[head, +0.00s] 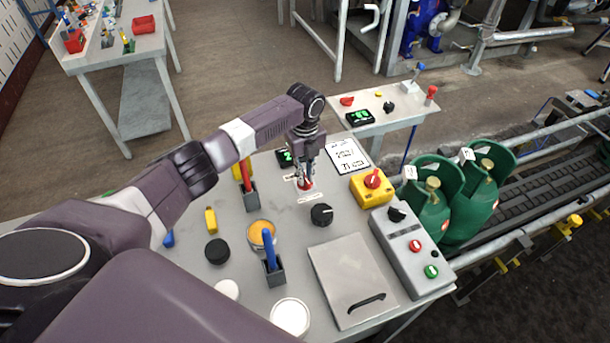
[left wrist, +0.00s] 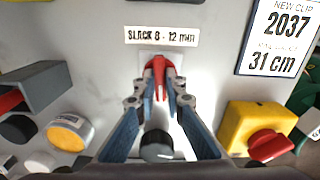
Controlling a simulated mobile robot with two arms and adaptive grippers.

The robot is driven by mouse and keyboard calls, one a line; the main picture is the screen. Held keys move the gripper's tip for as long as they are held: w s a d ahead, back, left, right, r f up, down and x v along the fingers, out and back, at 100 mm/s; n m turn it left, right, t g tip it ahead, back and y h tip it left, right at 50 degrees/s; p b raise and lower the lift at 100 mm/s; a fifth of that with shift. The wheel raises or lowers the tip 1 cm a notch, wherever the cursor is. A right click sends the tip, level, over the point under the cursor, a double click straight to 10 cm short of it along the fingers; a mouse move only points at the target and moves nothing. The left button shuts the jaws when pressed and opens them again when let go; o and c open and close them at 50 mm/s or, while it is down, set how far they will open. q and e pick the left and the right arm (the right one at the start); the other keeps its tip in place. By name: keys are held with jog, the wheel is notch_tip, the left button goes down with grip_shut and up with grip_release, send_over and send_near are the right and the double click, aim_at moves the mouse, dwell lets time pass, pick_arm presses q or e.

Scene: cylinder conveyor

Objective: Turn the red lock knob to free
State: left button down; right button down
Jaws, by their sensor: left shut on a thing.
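A red knob (head: 307,185) sits on a small pale plate on the grey panel, mostly hidden by my gripper in the head view. The left wrist view shows the fingers (left wrist: 158,100) on both sides of the knob. A label reading "SLACK 8 - 12 mm" (left wrist: 161,37) lies just above it. My right gripper is not in view.
A black knob (head: 321,214) stands close in front. A yellow box (head: 357,190) with a red knob is to the right. A red-handled lever (head: 247,180) and a blue-handled lever (head: 270,252) stand to the left and front. Green gas cylinders (head: 470,210) stand beyond the panel's right edge.

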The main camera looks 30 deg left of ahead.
aim_at(305, 177)
pick_arm(q)
jog(key=shift+w+r+m, duration=0.1)
jog(key=shift+m, duration=0.6)
jog(key=c, duration=2)
grip_release()
notch_tip(305, 177, up, 12)
jog(key=shift+f, duration=0.1)
